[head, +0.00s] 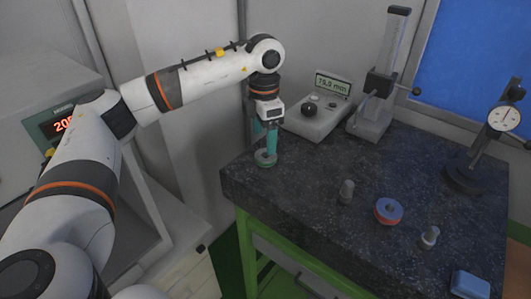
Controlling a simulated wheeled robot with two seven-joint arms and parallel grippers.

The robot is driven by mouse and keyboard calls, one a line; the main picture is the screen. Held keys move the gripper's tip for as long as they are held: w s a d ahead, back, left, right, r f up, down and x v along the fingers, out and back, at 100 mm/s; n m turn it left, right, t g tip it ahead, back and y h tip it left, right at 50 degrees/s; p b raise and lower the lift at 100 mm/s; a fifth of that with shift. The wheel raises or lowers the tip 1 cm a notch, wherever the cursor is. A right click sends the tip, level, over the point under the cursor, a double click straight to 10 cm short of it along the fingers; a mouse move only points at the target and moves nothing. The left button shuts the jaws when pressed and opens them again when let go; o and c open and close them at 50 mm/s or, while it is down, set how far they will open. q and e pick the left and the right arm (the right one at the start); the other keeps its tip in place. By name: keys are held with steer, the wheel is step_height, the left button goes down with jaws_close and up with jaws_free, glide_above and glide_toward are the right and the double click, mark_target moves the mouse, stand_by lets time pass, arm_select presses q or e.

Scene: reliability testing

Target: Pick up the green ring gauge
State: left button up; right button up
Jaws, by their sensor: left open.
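The green ring gauge (264,160) lies on the dark granite table near its left corner. My left gripper (266,150) points straight down right above the ring, its teal fingers reaching to it. The fingers are open; they partly cover the ring, and I cannot tell whether they touch it. My right gripper is not in view.
A red and blue ring (388,211) lies mid-table between two small grey plugs (346,191) (429,237). A display unit (321,108), a height stand (375,100) and a dial gauge stand (487,150) line the back. A blue block (469,284) is at the front right.

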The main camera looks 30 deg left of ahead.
mark_target(265, 150)
arm_select(q)
steer(key=f+p, duration=0.2)
steer(key=shift+w+d+f, duration=0.1)
steer(key=shift+w+f, duration=0.15)
steer(key=shift+f, duration=0.05)
step_height(265, 150, down, 2)
steer(key=shift+s+f+p, duration=0.1)
steer(key=shift+s+p, duration=0.05)
steer(key=shift+p, duration=0.35)
steer(key=shift+f, duration=0.45)
steer(key=shift+c, duration=0.7)
steer(key=c, duration=0.9)
steer(key=shift+c, duration=1.1)
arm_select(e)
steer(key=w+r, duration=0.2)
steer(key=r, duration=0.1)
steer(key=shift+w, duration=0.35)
arm_select(q)
steer(key=shift+r, duration=0.2)
